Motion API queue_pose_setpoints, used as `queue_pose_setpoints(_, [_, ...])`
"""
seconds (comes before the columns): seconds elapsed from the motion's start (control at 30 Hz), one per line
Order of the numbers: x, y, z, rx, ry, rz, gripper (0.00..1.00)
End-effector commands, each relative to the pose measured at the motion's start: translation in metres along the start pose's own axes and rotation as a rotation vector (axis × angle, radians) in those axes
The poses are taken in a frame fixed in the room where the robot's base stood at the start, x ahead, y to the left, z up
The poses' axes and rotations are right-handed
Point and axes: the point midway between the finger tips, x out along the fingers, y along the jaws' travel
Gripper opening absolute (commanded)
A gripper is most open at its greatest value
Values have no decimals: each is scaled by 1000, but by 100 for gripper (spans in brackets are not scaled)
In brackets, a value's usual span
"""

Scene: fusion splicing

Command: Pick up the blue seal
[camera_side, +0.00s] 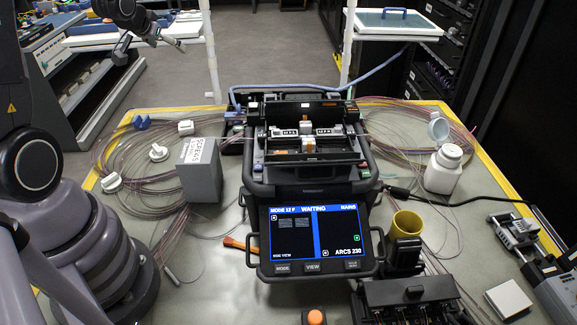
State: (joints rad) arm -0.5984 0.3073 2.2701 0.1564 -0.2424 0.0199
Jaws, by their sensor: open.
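A small blue piece (141,121), which looks like the blue seal, lies on the table at the back left, among coils of thin fibre. My gripper (151,48) is at the top left of the view, its two fingers spread apart with nothing between them. It appears well above the blue piece, apart from it. The exact height and depth between them cannot be told from this one view.
White caps (158,152) and a grey box (200,170) stand near the blue piece. The fusion splicer (312,190) fills the middle, its screen showing "WAITING". A white bottle (443,168) and a yellow cup (406,225) are to the right. Fibre coils cover much of the left.

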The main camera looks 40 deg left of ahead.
Motion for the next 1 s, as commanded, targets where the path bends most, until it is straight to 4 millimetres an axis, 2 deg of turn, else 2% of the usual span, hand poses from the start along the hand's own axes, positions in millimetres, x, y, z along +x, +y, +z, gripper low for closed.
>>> queue_pose_setpoints(0.03, [31, -24, 15, -31, 5, -26, 78])
queue_pose_setpoints(0.17, [92, -78, 53, -99, 69, -82, 78])
queue_pose_setpoints(0.2, [108, -94, 68, -121, 90, -99, 78])
queue_pose_setpoints(0.33, [146, -137, 123, -190, 156, -149, 78])
queue_pose_setpoints(0.4, [157, -152, 150, -222, 187, -171, 78])
queue_pose_setpoints(0.5, [166, -166, 179, -255, 222, -194, 78])
queue_pose_setpoints(0.6, [171, -172, 194, -272, 244, -208, 78])
queue_pose_setpoints(0.67, [174, -175, 196, -276, 252, -212, 78])
queue_pose_setpoints(0.87, [193, -179, 192, -276, 255, -211, 78])
queue_pose_setpoints(1.0, [215, -184, 187, -274, 255, -211, 78])
